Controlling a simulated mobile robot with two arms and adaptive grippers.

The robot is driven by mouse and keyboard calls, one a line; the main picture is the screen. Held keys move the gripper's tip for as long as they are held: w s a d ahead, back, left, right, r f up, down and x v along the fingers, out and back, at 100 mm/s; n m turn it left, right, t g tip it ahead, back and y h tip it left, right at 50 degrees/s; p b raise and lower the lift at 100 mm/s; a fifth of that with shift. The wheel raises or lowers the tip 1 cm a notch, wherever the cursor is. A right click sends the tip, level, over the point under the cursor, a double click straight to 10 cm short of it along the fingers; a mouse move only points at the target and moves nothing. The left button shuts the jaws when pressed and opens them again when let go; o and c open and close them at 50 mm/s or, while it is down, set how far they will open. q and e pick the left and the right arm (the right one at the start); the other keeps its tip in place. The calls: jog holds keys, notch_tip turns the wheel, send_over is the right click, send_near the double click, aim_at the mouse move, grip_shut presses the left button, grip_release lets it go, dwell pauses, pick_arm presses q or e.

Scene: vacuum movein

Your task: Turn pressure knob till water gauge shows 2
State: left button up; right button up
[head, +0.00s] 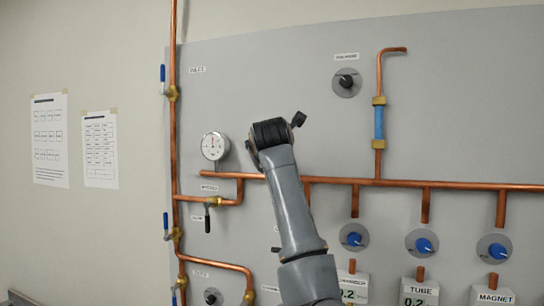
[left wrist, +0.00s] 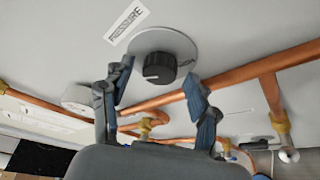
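The pressure knob (left wrist: 160,67) is black with a white mark, on a round grey plate beside a "PRESSURE" label (left wrist: 126,25) in the left wrist view. My left gripper (left wrist: 157,84) is open, with one finger on each side of the knob. I cannot tell whether either finger touches it. In the head view my left gripper (head: 275,134) and arm hide this knob. The water gauge (head: 214,146) is a round white dial just left of the gripper. Its needle is too small to read surely. My right gripper is not in view.
Copper pipes (head: 400,183) run across the grey panel below the gripper. Another black knob (head: 345,81) sits at upper right. Several blue knobs (head: 354,239) are at lower right, above boxes labelled "TUBE" (head: 420,292) and "MAGNET" (head: 494,298). Valve levers (head: 163,79) stand at left.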

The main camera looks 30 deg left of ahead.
pick_arm(q)
jog(key=v, duration=1.2)
jog(key=shift+f, duration=0.1)
